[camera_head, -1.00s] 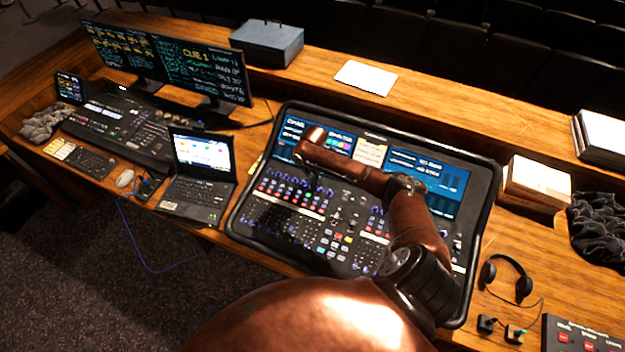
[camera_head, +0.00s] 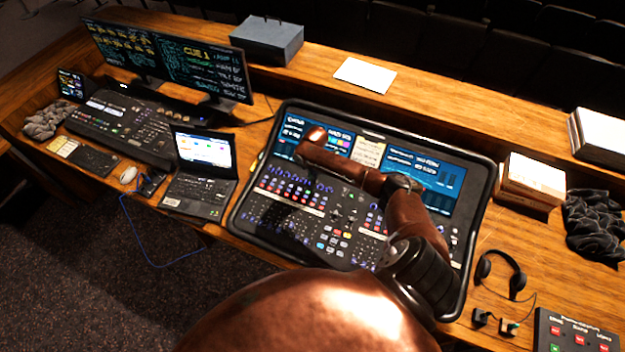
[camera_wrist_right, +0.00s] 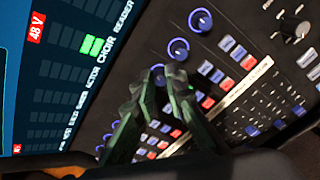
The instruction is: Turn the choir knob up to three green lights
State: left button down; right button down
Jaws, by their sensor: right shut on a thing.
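The mixing console (camera_head: 240,222) has a row of blue-ringed knobs. My right gripper points down onto this row. In the right wrist view its dark green fingers (camera_wrist_right: 158,84) are shut around a knob, which they mostly hide. I take this to be the choir knob, though no label on it is readable. Two blue-ringed knobs (camera_wrist_right: 179,49) beyond it are free. On the console screen (camera_wrist_right: 60,75), the CHOIR column (camera_wrist_right: 92,45) shows what look like two green lights. My left gripper is not in view.
A laptop (camera_head: 203,150) stands left of the console. Headphones (camera_head: 500,272) and stacked boxes (camera_head: 532,180) lie to the right. A white paper (camera_head: 364,75) and a blue-grey case (camera_head: 267,42) lie on the shelf behind.

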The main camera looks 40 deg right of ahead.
jog(key=c, duration=2.2)
grip_release()
jog(key=shift+c, duration=0.2)
jog(key=shift+r, duration=0.1)
notch_tip(320, 180, up, 12)
jog(key=shift+s, duration=0.25)
